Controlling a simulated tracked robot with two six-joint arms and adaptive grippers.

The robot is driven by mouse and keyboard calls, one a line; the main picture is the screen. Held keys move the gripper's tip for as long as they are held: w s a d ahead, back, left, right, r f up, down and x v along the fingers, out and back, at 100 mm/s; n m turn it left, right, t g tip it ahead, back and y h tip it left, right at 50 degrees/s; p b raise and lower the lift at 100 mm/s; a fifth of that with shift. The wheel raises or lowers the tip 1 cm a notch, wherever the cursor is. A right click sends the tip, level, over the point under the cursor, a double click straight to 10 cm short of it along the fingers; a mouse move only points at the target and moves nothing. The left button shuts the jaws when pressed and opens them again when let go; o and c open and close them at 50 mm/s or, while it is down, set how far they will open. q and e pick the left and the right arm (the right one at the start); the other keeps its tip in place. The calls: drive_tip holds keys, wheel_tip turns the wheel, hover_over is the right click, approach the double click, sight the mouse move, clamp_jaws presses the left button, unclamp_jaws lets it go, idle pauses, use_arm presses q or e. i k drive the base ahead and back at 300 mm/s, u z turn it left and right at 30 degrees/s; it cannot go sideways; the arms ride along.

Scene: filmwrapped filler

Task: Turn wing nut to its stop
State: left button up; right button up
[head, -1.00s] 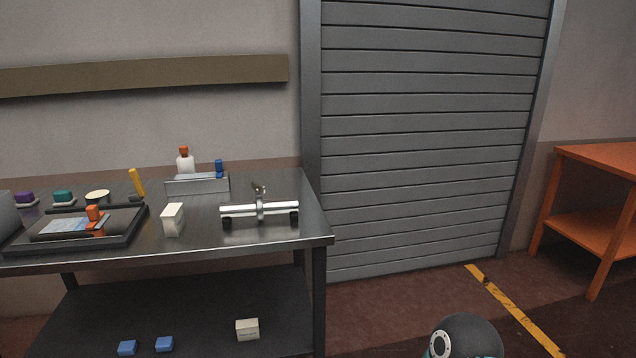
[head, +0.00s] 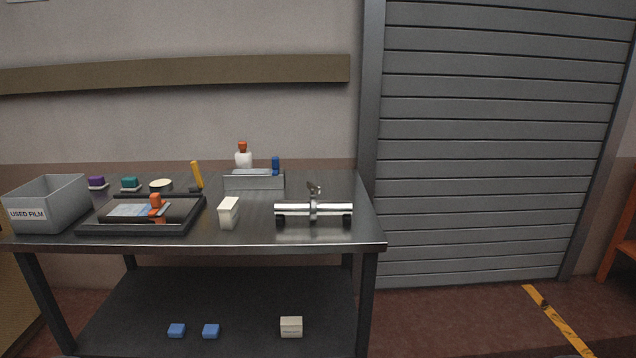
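A shiny horizontal metal pipe with a clamp around its middle (head: 313,211) lies on dark supports near the right end of the metal table. A small wing nut (head: 314,188) stands up on top of the clamp. It is too small to tell how far it is turned. Neither of my grippers shows in the head view now.
Blue blocks (head: 210,331) and a carton (head: 291,327) sit on the lower shelf.

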sight(314, 189)
drive_tip(key=i, duration=0.9)
